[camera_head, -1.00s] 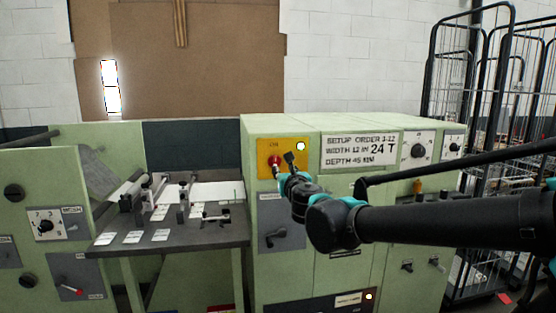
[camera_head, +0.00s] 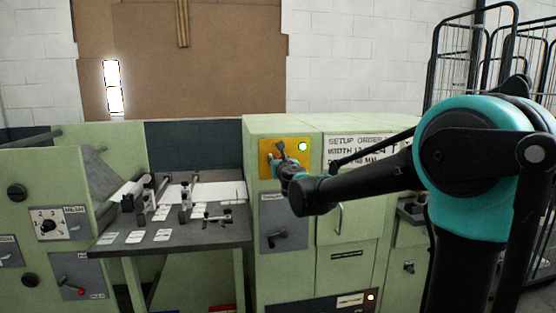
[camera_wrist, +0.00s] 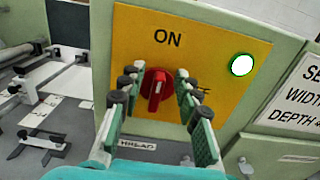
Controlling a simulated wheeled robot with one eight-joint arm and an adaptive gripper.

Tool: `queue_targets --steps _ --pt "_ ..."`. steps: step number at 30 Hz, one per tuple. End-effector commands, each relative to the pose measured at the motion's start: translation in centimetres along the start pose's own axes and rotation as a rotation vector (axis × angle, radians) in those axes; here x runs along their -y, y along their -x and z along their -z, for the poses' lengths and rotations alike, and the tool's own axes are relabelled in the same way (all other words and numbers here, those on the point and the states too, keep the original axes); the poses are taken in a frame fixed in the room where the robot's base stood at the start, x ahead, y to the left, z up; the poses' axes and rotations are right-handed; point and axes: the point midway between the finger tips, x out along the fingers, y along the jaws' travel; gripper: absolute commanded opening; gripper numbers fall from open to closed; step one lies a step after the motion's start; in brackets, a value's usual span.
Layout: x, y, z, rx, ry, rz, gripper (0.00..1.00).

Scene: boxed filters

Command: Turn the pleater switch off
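The pleater switch is a red rotary knob (camera_wrist: 155,88) on a yellow plate (camera_wrist: 140,45) marked ON above it. In the wrist view the knob's white mark runs roughly up and down, slightly tilted. My gripper (camera_wrist: 154,90) is open, with one finger on each side of the knob; I cannot tell whether they touch it. A round lamp (camera_wrist: 242,65) at the plate's upper right glows white with a green rim.
A setup-order sign (camera_head: 345,142) is to the right, partly behind my arm. A dark worktable (camera_head: 180,235) with clamps and paper stands left. Wire cages (camera_head: 455,60) stand at the right.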

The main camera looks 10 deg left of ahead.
Motion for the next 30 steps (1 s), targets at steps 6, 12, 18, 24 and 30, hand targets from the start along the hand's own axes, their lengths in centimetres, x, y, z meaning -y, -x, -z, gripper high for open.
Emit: queue_targets --steps 6,12,18,24,30 --pt "0.01 -0.33 0.01 0.000 0.000 0.000 0.33" --pt "0.01 -0.31 0.01 0.000 0.000 0.000 0.23" --pt "0.01 -0.29 0.00 0.000 0.000 0.000 0.00" --pt "0.01 -0.29 0.00 0.000 -0.001 0.000 0.00" --pt "0.10 -0.28 0.01 0.000 -0.029 0.000 0.00"
